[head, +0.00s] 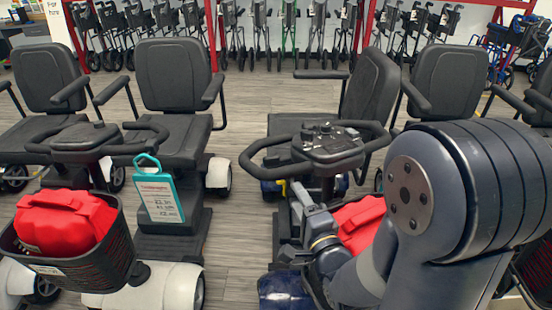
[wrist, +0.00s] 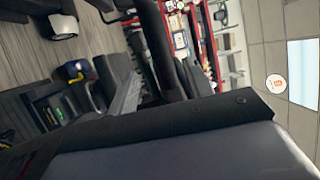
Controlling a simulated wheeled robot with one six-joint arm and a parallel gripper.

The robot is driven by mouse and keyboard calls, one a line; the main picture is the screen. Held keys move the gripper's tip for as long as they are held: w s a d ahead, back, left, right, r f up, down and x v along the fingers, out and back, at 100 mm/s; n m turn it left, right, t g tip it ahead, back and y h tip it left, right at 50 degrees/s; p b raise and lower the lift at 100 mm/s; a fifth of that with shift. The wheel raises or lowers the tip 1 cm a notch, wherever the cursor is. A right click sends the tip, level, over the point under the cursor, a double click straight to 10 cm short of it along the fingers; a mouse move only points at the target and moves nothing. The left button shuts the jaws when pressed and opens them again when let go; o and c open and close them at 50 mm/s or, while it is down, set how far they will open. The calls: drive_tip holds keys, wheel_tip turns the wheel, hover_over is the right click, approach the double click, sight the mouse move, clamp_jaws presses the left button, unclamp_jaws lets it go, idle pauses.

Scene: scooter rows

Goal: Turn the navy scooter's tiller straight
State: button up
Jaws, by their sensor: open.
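The navy scooter (head: 285,290) stands right of centre in the head view, its front fender low in the frame. Its black tiller (head: 325,145) has a loop handle on each side and sits at an angle, the left loop nearer me than the right. My gripper (head: 303,197) is open just below the tiller's left side, apart from the handle as far as I can tell. My arm hides part of the scooter's front. In the wrist view, a grey finger (wrist: 125,100) shows near a dark bar; a large dark surface fills the bottom.
A red bag (head: 360,222) lies at the scooter's front, partly behind my arm. A white scooter (head: 170,288) with a teal price tag (head: 160,190) and a basket (head: 75,270) holding a red bag (head: 65,222) stands left. Grey floor (head: 245,215) lies between. Rollators line the back.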

sight(286, 177)
drive_tip(key=p+x, duration=0.1)
drive_tip(key=x, duration=0.9)
drive_tip(key=shift+a, duration=0.15)
drive_tip(key=shift+c, duration=0.6)
clamp_jaws()
